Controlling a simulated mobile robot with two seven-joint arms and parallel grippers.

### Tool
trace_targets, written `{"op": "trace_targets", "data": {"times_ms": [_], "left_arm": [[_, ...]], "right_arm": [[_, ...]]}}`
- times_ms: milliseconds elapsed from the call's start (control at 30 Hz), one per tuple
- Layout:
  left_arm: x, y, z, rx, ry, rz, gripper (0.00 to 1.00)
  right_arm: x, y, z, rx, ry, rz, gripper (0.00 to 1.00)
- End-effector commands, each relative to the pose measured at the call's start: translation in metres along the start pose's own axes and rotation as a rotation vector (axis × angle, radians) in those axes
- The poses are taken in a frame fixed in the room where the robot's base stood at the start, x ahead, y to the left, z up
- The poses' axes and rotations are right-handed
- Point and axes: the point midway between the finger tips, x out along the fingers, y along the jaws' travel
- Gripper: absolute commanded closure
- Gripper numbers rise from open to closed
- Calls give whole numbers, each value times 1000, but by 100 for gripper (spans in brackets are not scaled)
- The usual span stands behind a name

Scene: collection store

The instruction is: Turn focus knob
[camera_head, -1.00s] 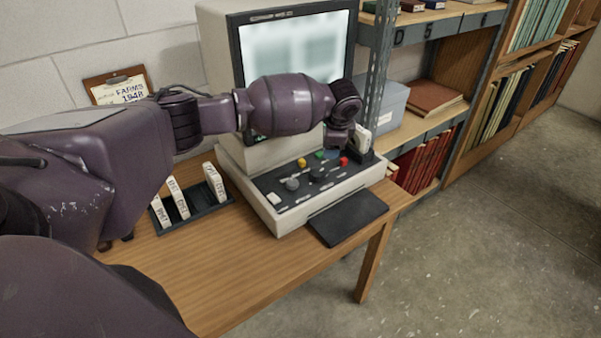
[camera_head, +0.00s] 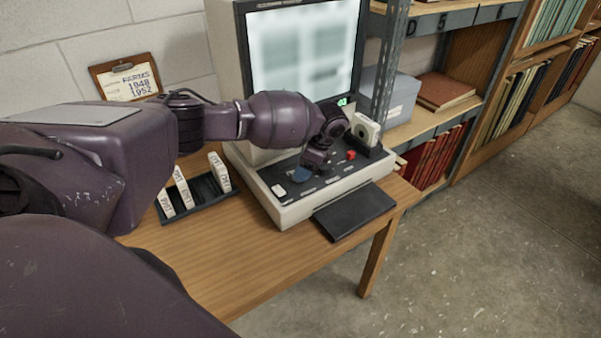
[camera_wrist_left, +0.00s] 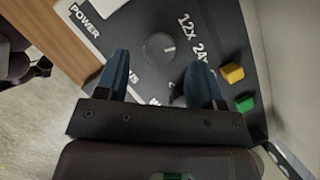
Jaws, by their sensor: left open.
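The film reader's control panel (camera_head: 335,185) is below the screen (camera_head: 300,50), which shows a blurred page. My left gripper (camera_head: 303,172) points down over the panel and hides part of it. In the left wrist view my left gripper (camera_wrist_left: 159,75) is open, with two blue fingers apart. A second dark round part (camera_wrist_left: 178,97) is partly seen between the fingers. Letters ending in "US" show beside the left finger. Contact with a knob cannot be told. My right gripper is not seen.
A yellow button (camera_wrist_left: 232,73) and a green button (camera_wrist_left: 244,104) are beside the right finger. A red button (camera_head: 351,155) and a white film box (camera_head: 365,128) are at the panel's right. A rack of boxes (camera_head: 205,198) stands left of the reader on the wooden table (camera_head: 230,270).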

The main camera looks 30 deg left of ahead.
Motion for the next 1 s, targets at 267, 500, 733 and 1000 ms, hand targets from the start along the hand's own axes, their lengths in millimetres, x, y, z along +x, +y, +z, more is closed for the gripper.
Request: {"op": "trace_targets", "data": {"times_ms": [267,500,733,1000], "left_arm": [[27,0,0,-1,0,0,38],[29,0,0,-1,0,-1,38],[29,0,0,-1,0,-1,57],[29,0,0,-2,1,0,86]], "right_arm": [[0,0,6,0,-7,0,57],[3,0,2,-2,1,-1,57],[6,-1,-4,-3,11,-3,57],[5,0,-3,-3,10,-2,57]]}}
